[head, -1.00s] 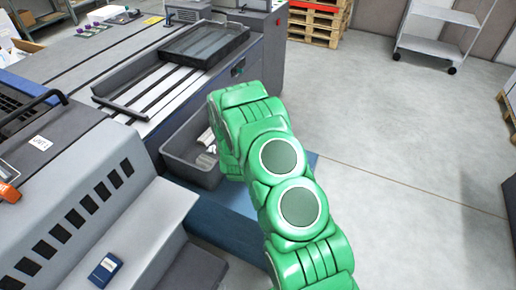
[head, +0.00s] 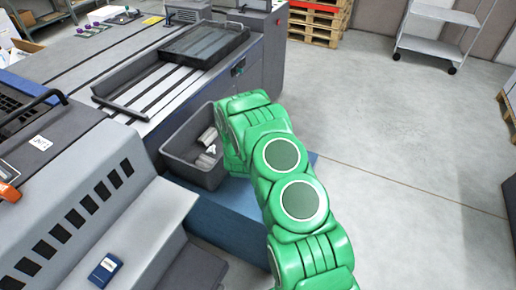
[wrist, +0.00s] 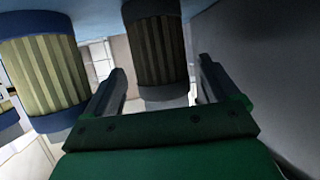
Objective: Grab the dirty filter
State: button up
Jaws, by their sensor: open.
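In the wrist view, the dirty filter (wrist: 155,45) is a dark, brownish pleated cylinder with a grey end cap. It is between the two open fingers of my gripper (wrist: 162,78), slightly beyond them, and I cannot tell whether either finger touches it. A cleaner filter (wrist: 45,72), with pale yellow pleats and blue caps, is to the left, outside the left finger. In the head view, my green arm hides my gripper and these filters.
In the head view, a grey bin (head: 188,174) with pale cylindrical items stands on a blue platform (head: 222,212) beside my arm. The printing machine (head: 70,150) fills the left. Open floor (head: 400,150) lies to the right. In the wrist view, a dark wall (wrist: 260,70) is close on the right.

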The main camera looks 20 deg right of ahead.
jog(key=shift+x, duration=1.7)
jog(key=shift+a, duration=0.1)
jog(key=shift+c, duration=0.2)
jog(key=c, duration=1.1)
jog(key=shift+r, duration=0.1)
